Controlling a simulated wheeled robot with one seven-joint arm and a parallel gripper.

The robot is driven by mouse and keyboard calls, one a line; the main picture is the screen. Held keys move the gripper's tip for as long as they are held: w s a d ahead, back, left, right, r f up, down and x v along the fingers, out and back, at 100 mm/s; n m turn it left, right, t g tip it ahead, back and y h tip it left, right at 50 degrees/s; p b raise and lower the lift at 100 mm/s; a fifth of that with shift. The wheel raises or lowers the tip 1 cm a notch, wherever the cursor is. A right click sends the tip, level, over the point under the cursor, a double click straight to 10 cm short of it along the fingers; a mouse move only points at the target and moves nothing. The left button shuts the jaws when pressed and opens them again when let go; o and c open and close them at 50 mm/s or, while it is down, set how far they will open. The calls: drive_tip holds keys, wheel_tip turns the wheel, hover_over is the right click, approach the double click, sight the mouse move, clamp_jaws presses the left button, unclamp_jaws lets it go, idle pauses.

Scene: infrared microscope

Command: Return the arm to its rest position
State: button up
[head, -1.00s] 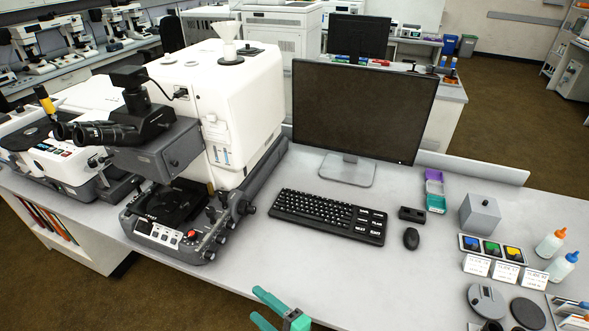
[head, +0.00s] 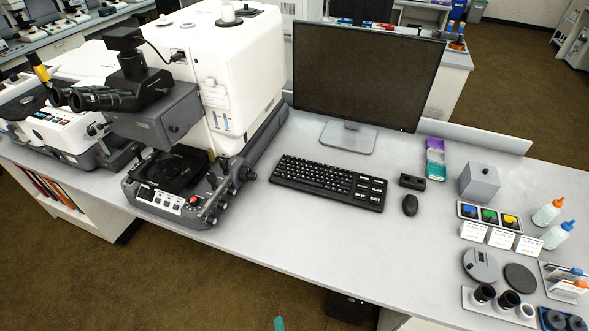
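Only one teal fingertip of my gripper (head: 279,323) shows, at the bottom edge of the head view, over the brown floor in front of the bench. The rest of my gripper and my arm are out of view, so its opening and anything between its fingers are hidden. The infrared microscope (head: 235,65), a white body with a grey head, black eyepieces and a dark stage, stands on the bench at left. The fingertip appears apart from the microscope and the bench.
The bench (head: 300,225) holds a monitor (head: 365,75), a keyboard (head: 328,183), a mouse (head: 410,205) and a grey box (head: 479,182). Dropper bottles (head: 557,235), colored sample slots (head: 489,216) and round parts crowd its right end. The bench front middle is clear.

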drive_tip(key=s+d+r+n+t+h, duration=0.1)
drive_tip(key=s+r+n+t+h, duration=0.1)
drive_tip(key=s+r+n, duration=0.7)
drive_tip(key=s+r+t, duration=0.1)
drive_tip(key=s+r, duration=0.3)
drive_tip(key=shift+s+n, duration=0.3)
drive_tip(key=shift+s, duration=0.05)
